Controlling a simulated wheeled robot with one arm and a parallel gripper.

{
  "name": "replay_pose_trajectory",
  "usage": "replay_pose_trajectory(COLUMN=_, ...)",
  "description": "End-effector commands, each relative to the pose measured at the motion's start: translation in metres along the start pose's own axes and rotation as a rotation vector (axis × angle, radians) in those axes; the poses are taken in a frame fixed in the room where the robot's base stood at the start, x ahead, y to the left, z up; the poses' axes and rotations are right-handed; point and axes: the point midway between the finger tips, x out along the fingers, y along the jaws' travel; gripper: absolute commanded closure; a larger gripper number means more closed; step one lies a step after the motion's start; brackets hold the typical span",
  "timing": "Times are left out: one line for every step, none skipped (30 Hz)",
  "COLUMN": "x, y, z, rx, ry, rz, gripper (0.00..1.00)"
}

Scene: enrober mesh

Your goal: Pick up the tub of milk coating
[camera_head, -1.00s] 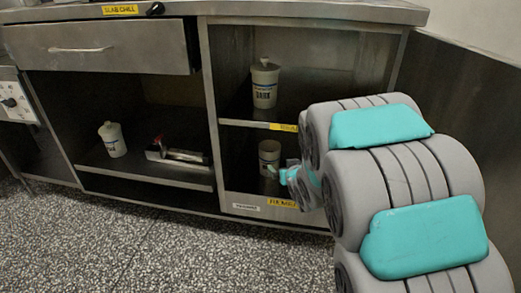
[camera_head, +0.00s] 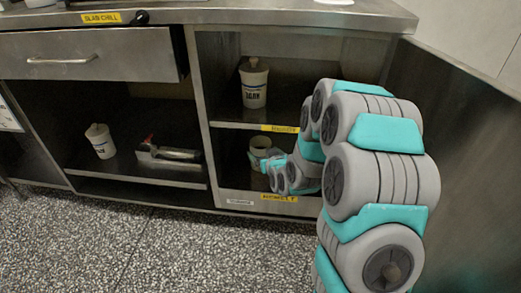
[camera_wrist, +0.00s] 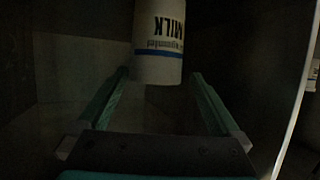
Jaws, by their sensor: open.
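The tub of milk coating (camera_wrist: 160,45) is white with a blue band, and "MILK" reads upside down in the wrist view. In the head view, a pale tub (camera_head: 262,146) stands in the lower right compartment, its lower part hidden by my gripper (camera_head: 266,162). In the wrist view my gripper (camera_wrist: 160,77) is open, with one teal finger on each side of the tub's near end. I cannot tell whether either finger touches it.
Another white lidded tub (camera_head: 254,83) stands on the shelf (camera_head: 228,125) directly above. A third tub (camera_head: 101,140) and a dark tool-like object (camera_head: 168,152) sit in the left compartment. A dark panel (camera_head: 460,130) closes off the right. Speckled floor (camera_head: 120,245) is clear in front.

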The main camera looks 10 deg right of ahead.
Motion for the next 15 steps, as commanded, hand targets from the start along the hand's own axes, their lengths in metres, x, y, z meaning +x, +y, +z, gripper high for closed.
replay_pose_trajectory(x=-0.001, y=0.001, z=-0.003, rx=0.006, ry=-0.006, rz=0.005, gripper=0.00)
replay_pose_trajectory(x=0.000, y=0.002, z=-0.002, rx=0.005, ry=-0.007, rz=0.008, gripper=0.00)
replay_pose_trajectory(x=0.001, y=0.004, z=-0.001, rx=0.004, ry=-0.009, rz=0.012, gripper=0.00)
replay_pose_trajectory(x=0.001, y=0.005, z=0.000, rx=0.003, ry=-0.010, rz=0.016, gripper=0.00)
replay_pose_trajectory(x=0.002, y=0.006, z=0.000, rx=0.004, ry=-0.010, rz=0.020, gripper=0.00)
replay_pose_trajectory(x=0.012, y=0.005, z=0.004, rx=0.000, ry=-0.006, rz=0.017, gripper=0.00)
replay_pose_trajectory(x=0.017, y=0.005, z=0.004, rx=0.000, ry=-0.006, rz=0.017, gripper=0.00)
replay_pose_trajectory(x=0.021, y=0.005, z=0.004, rx=0.000, ry=-0.005, rz=0.017, gripper=0.00)
replay_pose_trajectory(x=0.026, y=0.005, z=0.004, rx=0.000, ry=-0.004, rz=0.017, gripper=0.00)
replay_pose_trajectory(x=0.030, y=0.005, z=0.004, rx=-0.001, ry=-0.004, rz=0.018, gripper=0.00)
replay_pose_trajectory(x=0.033, y=0.006, z=0.004, rx=-0.001, ry=-0.003, rz=0.018, gripper=0.00)
replay_pose_trajectory(x=0.035, y=0.006, z=0.004, rx=-0.001, ry=-0.004, rz=0.018, gripper=0.00)
replay_pose_trajectory(x=0.037, y=0.006, z=0.004, rx=-0.001, ry=-0.004, rz=0.018, gripper=0.00)
replay_pose_trajectory(x=0.038, y=0.006, z=0.004, rx=-0.001, ry=-0.004, rz=0.018, gripper=0.00)
replay_pose_trajectory(x=0.039, y=0.006, z=0.004, rx=0.000, ry=-0.004, rz=0.018, gripper=0.00)
